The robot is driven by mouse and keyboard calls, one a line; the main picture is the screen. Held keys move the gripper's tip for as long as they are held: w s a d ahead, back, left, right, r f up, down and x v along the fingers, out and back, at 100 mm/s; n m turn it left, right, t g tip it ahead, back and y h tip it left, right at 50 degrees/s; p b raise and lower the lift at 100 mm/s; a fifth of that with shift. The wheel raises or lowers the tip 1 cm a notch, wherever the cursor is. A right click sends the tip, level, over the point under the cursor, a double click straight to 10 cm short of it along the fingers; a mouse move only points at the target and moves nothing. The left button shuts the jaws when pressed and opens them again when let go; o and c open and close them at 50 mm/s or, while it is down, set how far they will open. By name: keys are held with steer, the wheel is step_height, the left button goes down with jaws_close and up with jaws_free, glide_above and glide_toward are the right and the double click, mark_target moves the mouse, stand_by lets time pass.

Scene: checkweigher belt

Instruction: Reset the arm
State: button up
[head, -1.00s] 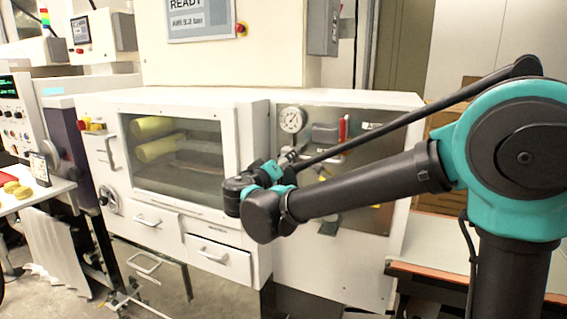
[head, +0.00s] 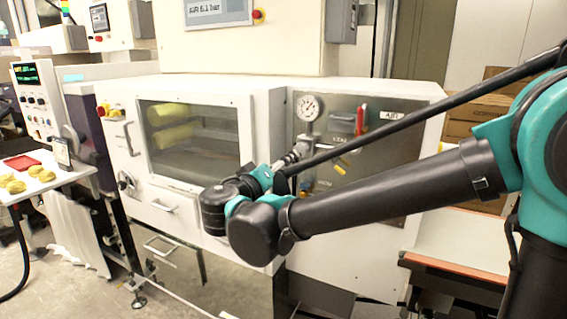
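My arm reaches across the picture from the right in the head view, with its teal and black wrist joints in front of the white machine (head: 265,105). The wrist overlaps the lower right of the machine's window (head: 190,148) in the picture. I cannot tell the gap between them. No gripper fingers show, so I cannot see whether my gripper is open or holds anything.
A steel panel with a pressure gauge (head: 310,107) and a red-handled valve (head: 361,118) stands behind my wrist. At left, a white table (head: 62,180) holds yellow pieces (head: 30,178) and a red tray (head: 22,161). Cardboard boxes (head: 480,115) stand at right. Floor shows at lower left.

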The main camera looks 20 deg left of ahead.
steer(key=w+d+f+m+g+h, duration=0.1)
steer(key=w+d+f+g, duration=0.2)
steer(key=d+f, duration=0.5)
steer(key=w+d+f+m+g+h, duration=0.1)
steer(key=w+d+f+g+h, duration=0.15)
steer(key=d, duration=0.85)
steer(key=w+d+f+m+g+h, duration=0.1)
steer(key=w+d+f+g, duration=0.25)
steer(key=d+f, duration=0.5)
steer(key=s+d+f+m+g+y, duration=0.2)
steer(key=s+d+f, duration=0.5)
steer(key=d, duration=0.2)
steer(key=s+d+f+m+g+y, duration=0.2)
steer(key=s+d+f+y, duration=0.1)
steer(key=s+d+f, duration=0.4)
steer(key=shift+s+d+f+g+y, duration=0.3)
steer(key=shift+d+g+y, duration=0.1)
steer(key=shift+d, duration=1.1)
steer(key=shift+w, duration=0.1)
stand_by(2.1)
